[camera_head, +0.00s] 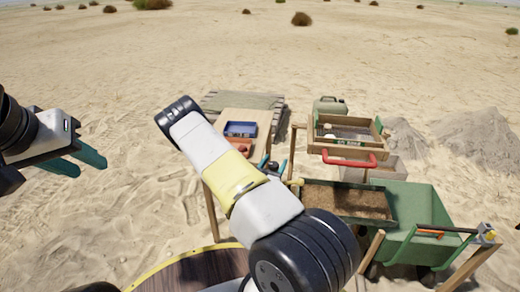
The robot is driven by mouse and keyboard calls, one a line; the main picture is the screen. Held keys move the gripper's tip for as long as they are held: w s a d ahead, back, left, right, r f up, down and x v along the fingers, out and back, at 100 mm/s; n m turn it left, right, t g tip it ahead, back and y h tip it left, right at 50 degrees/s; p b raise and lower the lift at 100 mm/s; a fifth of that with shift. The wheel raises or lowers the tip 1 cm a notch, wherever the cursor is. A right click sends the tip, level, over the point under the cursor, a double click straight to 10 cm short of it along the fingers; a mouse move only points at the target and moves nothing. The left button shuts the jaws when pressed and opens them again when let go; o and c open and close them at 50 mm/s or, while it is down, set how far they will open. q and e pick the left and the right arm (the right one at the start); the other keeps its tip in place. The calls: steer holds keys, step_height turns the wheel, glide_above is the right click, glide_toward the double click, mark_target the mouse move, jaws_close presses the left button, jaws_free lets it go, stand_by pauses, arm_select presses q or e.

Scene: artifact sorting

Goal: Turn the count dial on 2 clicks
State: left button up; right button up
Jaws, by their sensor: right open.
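No count dial can be made out with certainty. A small grey and yellow fitting (487,232) sits on top of a wooden post at the right, but it is too small to read. My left gripper (82,166) is at the left edge, over bare sand, with its two teal fingers apart and nothing between them. My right gripper (275,166) shows only as small teal fingertips beside the wooden table. They are apart, and the rest is hidden behind my arm. Both grippers are well away from the fitting.
A wooden table (236,117) holds a blue tray (240,129). A sieve frame (349,152) with a red handle (349,160) stands over a soil-filled tray (304,196). A green wheelbarrow (418,205) stands to the right. Open sand lies left.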

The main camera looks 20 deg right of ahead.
steer(key=shift+x, duration=1.05)
jaws_close()
steer(key=shift+m+g+h, duration=0.4)
steer(key=shift+g, duration=0.1)
steer(key=shift+s+m+g, duration=0.75)
steer(key=shift+m+g, duration=2.1)
steer(key=shift+g, duration=1.25)
steer(key=shift+s+m+g, duration=0.8)
steer(key=shift+m+g, duration=2.1)
steer(key=shift+g, duration=1.2)
steer(key=shift+s+m+g, duration=0.75)
steer(key=shift+m+g, duration=2.1)
steer(key=shift+g, duration=1.25)
steer(key=shift+y, duration=0.3)
jaws_free()
